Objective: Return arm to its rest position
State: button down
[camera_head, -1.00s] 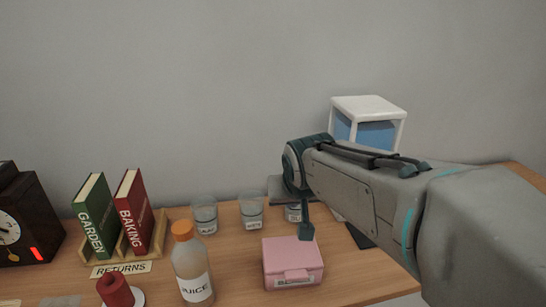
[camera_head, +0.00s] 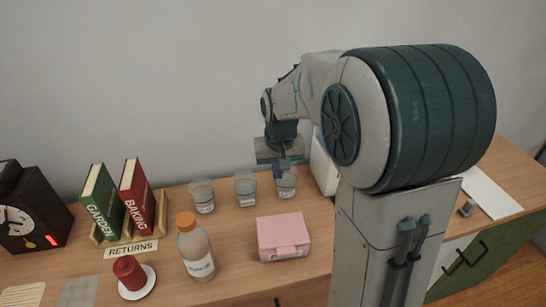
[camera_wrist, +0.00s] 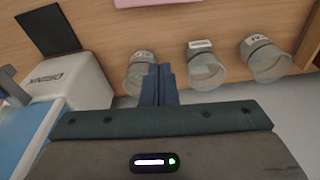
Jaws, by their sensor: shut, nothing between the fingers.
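My gripper (camera_head: 284,166) hangs at the end of my bent arm, above the back of the wooden counter near the rightmost glass (camera_head: 286,186). In the wrist view my gripper (camera_wrist: 158,85) shows its two fingers together with nothing between them. The fingertips overlap one labelled glass (camera_wrist: 139,72) in that view; I cannot tell how far above it they are. My own arm hides the right middle of the head view.
A white and blue dispenser (camera_wrist: 70,98) stands close beside the gripper.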

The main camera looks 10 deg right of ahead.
jog(key=shift+w+f+g+p, duration=0.1)
jog(key=shift+w+g+p, duration=0.25)
jog(key=shift+w+g, duration=0.05)
jog(key=s+r+t, duration=0.1)
jog(key=s+r, duration=0.1)
jog(key=s, duration=0.8)
jog(key=s+r+t, duration=0.1)
jog(key=s+r, duration=0.2)
jog(key=s, duration=0.7)
jog(key=shift+n, duration=0.4)
